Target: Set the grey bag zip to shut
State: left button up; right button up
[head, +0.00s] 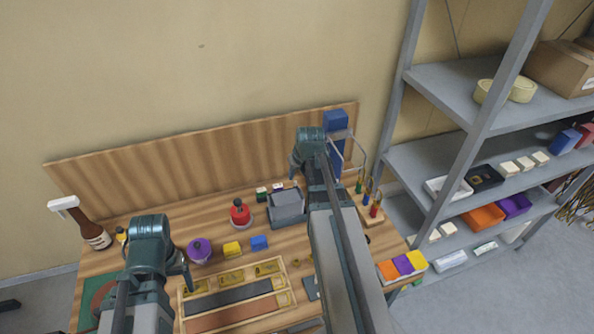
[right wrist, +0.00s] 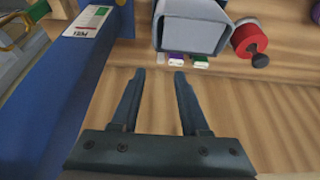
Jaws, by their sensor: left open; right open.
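The grey bag (head: 286,209) looks like a grey box-shaped body on the table, left of my right arm in the head view. It also shows at the top of the right wrist view (right wrist: 192,26). I cannot make out its zip or whether that is open or shut. My right gripper (right wrist: 159,73) is open and empty, with its fingertips apart from the bag. In the head view the right gripper (head: 298,168) is above the back of the table, behind the bag. My left gripper (head: 186,272) is open at the left, over the table and away from the bag.
A red round item (head: 240,213) stands left of the bag, beside a purple one (head: 199,250) and yellow and blue blocks. A tall blue object (head: 336,128) stands near my right gripper. A wooden tray (head: 290,299) lies in front. Grey shelves (head: 440,160) stand at the right.

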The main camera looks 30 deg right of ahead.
pick_arm(q)
notch_tip(320, 180, up, 8)
jog(key=p, duration=0.6)
jog(key=shift+f, duration=0.25)
pick_arm(e)
jog(key=v, duration=0.8)
pick_arm(q)
notch_tip(320, 180, down, 17)
jog(key=b, duration=1.7)
jog(key=shift+f, duration=0.2)
pick_arm(e)
jog(key=s+a+f+n+g, duration=0.1)
jog(key=s+a+f, duration=0.3)
jog(key=a, duration=0.6)
jog(key=s+a+f+n+g, duration=0.2)
jog(key=s+a+f+n, duration=0.1)
jog(key=a+f, duration=0.5)
jog(key=s+a+f+n+g, duration=0.1)
jog(key=s+a+f, duration=0.4)
jog(key=a, duration=0.9)
jog(key=shift+s+a+f+n, duration=0.1)
jog(key=shift+f+n, duration=0.5)
jog(key=shift+f, duration=0.3)
jog(key=shift+s+a+g, duration=0.3)
